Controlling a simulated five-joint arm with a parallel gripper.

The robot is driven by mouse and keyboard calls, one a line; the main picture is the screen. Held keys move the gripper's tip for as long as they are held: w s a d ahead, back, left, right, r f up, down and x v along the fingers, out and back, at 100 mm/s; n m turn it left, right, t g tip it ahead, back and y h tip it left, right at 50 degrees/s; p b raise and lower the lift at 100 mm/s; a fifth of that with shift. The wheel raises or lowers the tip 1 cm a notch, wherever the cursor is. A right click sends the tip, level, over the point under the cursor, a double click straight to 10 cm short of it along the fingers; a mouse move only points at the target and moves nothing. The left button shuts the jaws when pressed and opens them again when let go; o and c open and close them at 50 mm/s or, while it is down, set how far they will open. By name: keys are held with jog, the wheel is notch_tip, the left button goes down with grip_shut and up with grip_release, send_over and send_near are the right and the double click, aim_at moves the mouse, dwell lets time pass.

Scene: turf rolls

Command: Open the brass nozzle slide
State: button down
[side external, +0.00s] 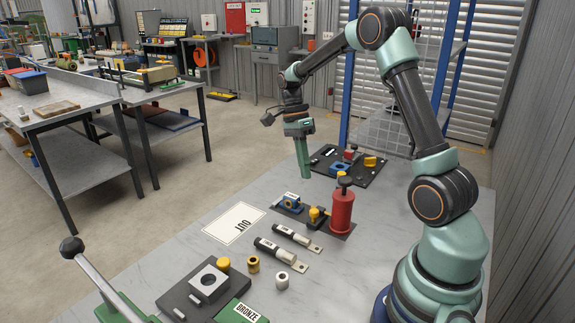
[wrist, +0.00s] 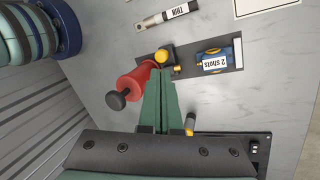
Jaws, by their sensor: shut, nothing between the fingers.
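A red cylinder with a black knob (side external: 341,208) stands on a dark plate on the table; it also shows in the wrist view (wrist: 136,83). Beside it is a yellow-knobbed fitting (side external: 317,214), whose round knob shows in the wrist view (wrist: 165,53). A small brass piece (wrist: 177,69) sits next to that knob, probably the nozzle slide; its position is hard to tell. A blue block labelled "2 shots" (wrist: 217,60) is at the plate's other end. My gripper (side external: 305,178) is shut and empty, pointing down above the table behind the plate. Its green fingers (wrist: 158,72) partly cover the plate.
A dark board with small parts (side external: 345,166) lies behind. Two labelled tubes (side external: 292,236), a white OUT card (side external: 235,223), brass and white rings and a grey block (side external: 208,283) lie in front. Bare tabletop shows left of my gripper.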

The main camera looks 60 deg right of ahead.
aim_at(317, 213)
jog(key=s+f+m, duration=0.2)
jog(key=f+m, duration=0.1)
jog(key=m, duration=0.2)
jog(key=s+a+f+m, duration=0.1)
jog(key=s+f+m, duration=0.1)
jog(key=m, duration=0.4)
jog(key=s+f+m, duration=0.2)
jog(key=f+m, duration=0.2)
jog(key=m, duration=0.1)
jog(key=shift+a+f, duration=0.2)
jog(key=shift+f, duration=0.1)
jog(key=shift+w, duration=0.1)
jog(key=shift+w+d, duration=0.1)
jog(key=shift+w, duration=0.6)
